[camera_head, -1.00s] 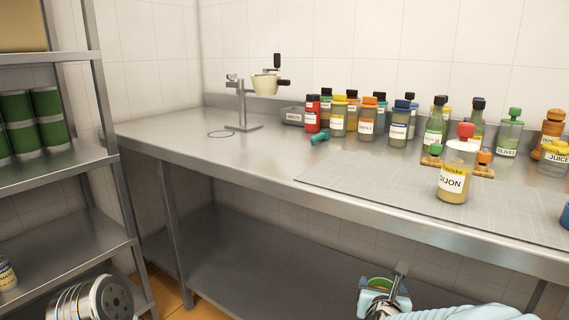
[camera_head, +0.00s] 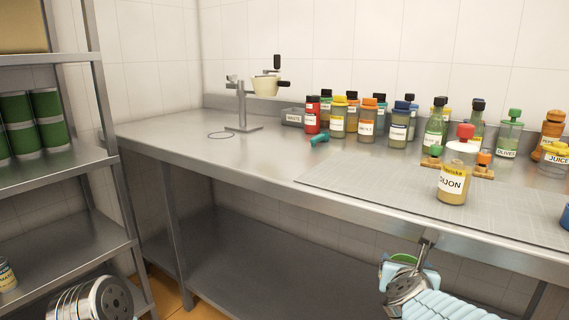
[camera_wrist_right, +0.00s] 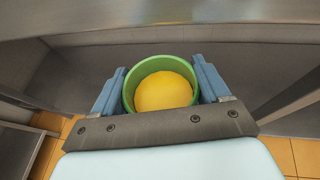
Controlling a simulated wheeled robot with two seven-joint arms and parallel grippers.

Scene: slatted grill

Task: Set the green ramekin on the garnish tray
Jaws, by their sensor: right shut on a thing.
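The green ramekin (camera_wrist_right: 130,92) holds something round and yellow. My right gripper (camera_wrist_right: 163,82) is shut on it, with a blue finger on each side. In the head view the ramekin (camera_head: 403,257) shows only in part behind my wrist, in front of the counter and below its edge. A small wooden tray (camera_head: 484,174), probably the garnish tray, stands on the counter behind a Dijon bottle (camera_head: 452,186). A green piece and an orange piece show at its two ends; its middle is hidden. My left gripper is not in view.
The steel counter (camera_head: 190,146) has a front edge (camera_head: 330,201) above the ramekin. Several bottles (camera_head: 367,122) line its back. A stand (camera_head: 242,110) is at the left. The grey mat (camera_head: 370,187) left of the Dijon bottle is clear. Shelving (camera_head: 70,168) stands far left.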

